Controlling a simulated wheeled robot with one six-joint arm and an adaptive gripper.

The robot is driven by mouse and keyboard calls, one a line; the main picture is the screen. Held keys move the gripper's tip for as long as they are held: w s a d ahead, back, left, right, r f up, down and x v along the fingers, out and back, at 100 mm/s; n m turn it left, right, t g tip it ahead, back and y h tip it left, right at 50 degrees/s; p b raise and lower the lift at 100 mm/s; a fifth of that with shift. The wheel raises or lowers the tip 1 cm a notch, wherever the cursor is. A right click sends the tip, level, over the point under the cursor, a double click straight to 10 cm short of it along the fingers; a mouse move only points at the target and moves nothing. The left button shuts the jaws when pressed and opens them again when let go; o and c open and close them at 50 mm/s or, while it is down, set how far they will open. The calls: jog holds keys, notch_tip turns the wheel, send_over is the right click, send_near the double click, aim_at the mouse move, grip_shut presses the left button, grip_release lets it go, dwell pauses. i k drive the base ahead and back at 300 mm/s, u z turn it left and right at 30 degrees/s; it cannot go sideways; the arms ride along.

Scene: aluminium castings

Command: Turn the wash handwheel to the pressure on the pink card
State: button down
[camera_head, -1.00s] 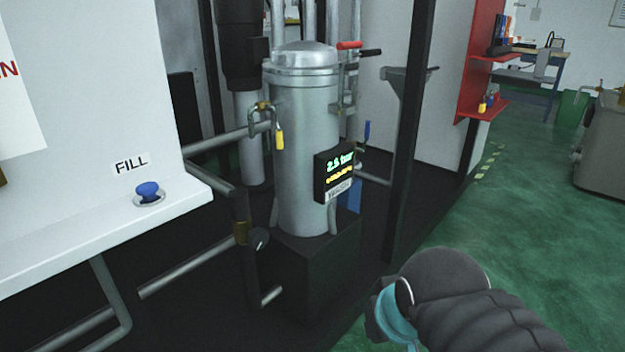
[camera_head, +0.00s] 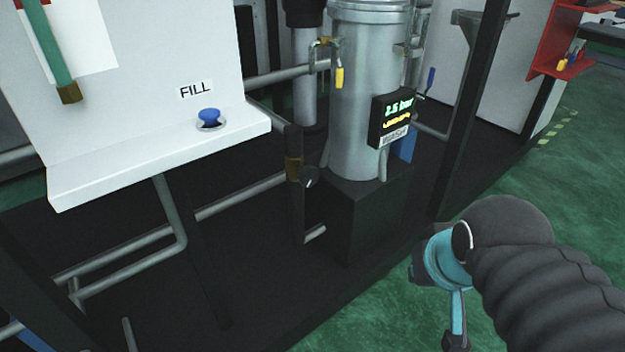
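A black display box (camera_head: 393,118) on the metal filter vessel (camera_head: 357,90) shows a green reading that looks like 2.5 bar. A yellow line under it and the white label below it are too small to read surely. I cannot clearly make out a wash handwheel; a small dark round part (camera_head: 310,177) sits by the pipe left of the vessel's black plinth. No pink card is in view. My arm, with a ribbed dark sleeve and a teal joint, reaches in at the lower right; no gripper fingers show.
A white panel with a ledge, a FILL label (camera_head: 195,90) and a blue button (camera_head: 209,118) stands at the left. Pipes (camera_head: 240,199) run low over the dark skid base. A dark upright post (camera_head: 469,110) stands right of the vessel. Green floor (camera_head: 575,190) is open at the right.

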aim_at(307, 174)
jog(key=u, duration=1.65)
jog(key=k, duration=0.9)
jog(key=z, duration=1.4)
jog(key=i, duration=0.5)
jog(key=u, duration=0.05)
